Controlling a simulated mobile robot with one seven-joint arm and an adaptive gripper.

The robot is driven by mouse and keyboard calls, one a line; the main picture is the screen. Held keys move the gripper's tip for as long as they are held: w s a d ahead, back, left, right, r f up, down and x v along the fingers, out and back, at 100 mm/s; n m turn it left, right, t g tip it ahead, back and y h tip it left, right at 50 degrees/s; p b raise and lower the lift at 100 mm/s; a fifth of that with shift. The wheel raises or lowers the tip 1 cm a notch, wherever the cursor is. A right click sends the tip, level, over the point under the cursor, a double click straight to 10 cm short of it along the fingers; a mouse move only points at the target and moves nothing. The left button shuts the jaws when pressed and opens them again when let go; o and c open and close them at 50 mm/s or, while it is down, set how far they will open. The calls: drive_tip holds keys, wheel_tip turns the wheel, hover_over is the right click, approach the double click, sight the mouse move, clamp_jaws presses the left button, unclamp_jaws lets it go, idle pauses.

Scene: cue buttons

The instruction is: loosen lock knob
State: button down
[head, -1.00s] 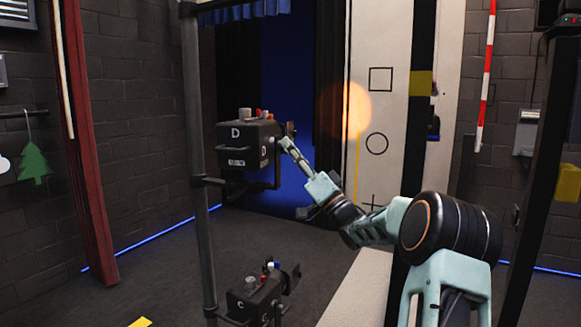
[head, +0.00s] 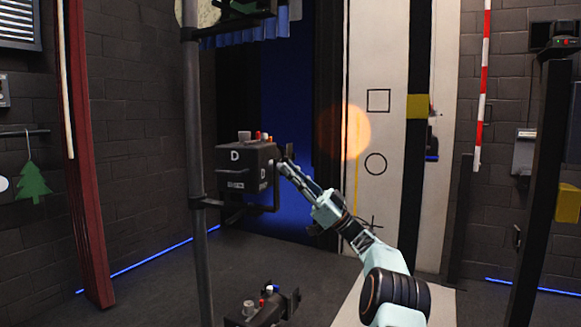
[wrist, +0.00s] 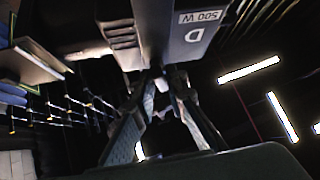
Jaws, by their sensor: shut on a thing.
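A black lamp marked D (head: 236,178) hangs on an upright pole in the head view. In the wrist view its housing (wrist: 185,62), marked D and 500 W, fills the top middle. My gripper (head: 284,167) is at the lamp's right side, its fingers pointing up and left. In the wrist view the fingertips (wrist: 160,92) close together just below the housing on a small pale part, which looks like the lock knob (wrist: 161,84). The fingers mostly hide the knob, and its turn cannot be read.
The pole (head: 198,230) stands left of the lamp. A dark post (head: 540,190) stands at right. Open floor lies left of the pole.

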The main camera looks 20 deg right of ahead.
drive_tip(key=shift+n+g+y+p, duration=0.5)
drive_tip(key=shift+n+g+p, duration=0.25)
drive_tip(key=shift+n+g, duration=0.45)
drive_tip(key=shift+r, duration=0.1)
drive_tip(key=c, duration=2)
unclamp_jaws()
drive_tip(key=shift+c, duration=0.2)
drive_tip(key=shift+d, duration=0.1)
drive_tip(key=v, duration=0.7)
drive_tip(key=shift+d, duration=0.15)
